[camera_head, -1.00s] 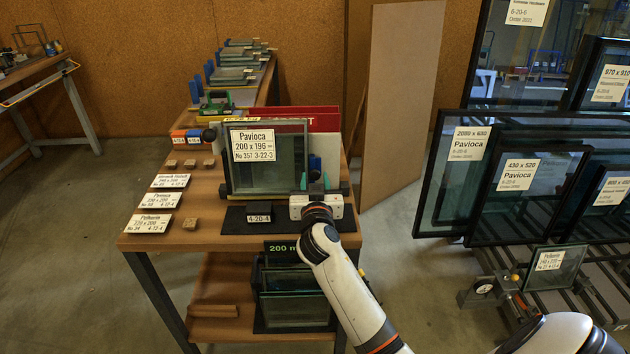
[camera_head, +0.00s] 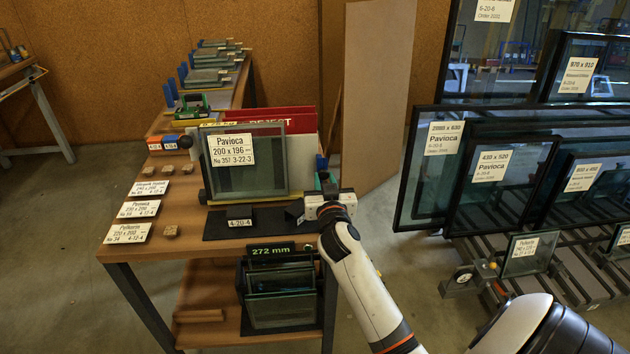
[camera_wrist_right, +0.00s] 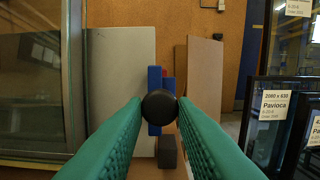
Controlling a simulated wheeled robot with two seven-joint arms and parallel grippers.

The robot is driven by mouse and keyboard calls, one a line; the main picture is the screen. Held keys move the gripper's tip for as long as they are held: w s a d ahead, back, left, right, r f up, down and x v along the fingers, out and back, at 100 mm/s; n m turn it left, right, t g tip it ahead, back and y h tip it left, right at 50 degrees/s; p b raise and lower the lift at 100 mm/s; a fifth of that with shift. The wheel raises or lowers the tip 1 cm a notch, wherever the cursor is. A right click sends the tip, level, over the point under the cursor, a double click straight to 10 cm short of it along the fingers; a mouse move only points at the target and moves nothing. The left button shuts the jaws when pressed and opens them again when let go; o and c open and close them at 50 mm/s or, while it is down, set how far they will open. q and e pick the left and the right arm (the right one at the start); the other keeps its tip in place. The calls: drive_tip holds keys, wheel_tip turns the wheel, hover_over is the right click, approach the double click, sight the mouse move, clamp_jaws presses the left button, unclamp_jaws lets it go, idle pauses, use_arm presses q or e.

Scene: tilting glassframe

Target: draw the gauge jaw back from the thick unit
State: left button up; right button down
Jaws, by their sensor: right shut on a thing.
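The glass unit (camera_head: 265,165) labelled Pavioca 200 x 196 stands upright on the wooden bench, with a 4-20-4 plate (camera_head: 239,218) in front of it. My right gripper (camera_head: 326,184) is to the right of the unit, with a gap between them. In the right wrist view its two teal fingers close on a round black knob (camera_wrist_right: 160,107), which I take to be on the gauge jaw; the jaw itself is mostly hidden in the head view. The gauge display (camera_head: 270,251) reads 272 mm. My left gripper is not in view.
A red REJECT holder (camera_head: 270,119) stands behind the unit. Label cards (camera_head: 139,209) and small wooden blocks lie at the bench's left. Large glass panes (camera_head: 430,180) stand on a rack to the right. A brown board (camera_head: 370,90) leans at the back.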

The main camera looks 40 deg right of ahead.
drive_tip(key=shift+d, duration=0.15)
drive_tip(key=c, duration=1.2)
unclamp_jaws()
drive_tip(key=shift+s+d, duration=0.15)
drive_tip(key=shift+s+a+f, duration=0.1)
drive_tip(key=shift+s+a, duration=0.2)
drive_tip(key=shift+a, duration=0.05)
drive_tip(key=b+v, duration=0.1)
drive_tip(key=v, duration=1)
drive_tip(key=shift+s, duration=0.15)
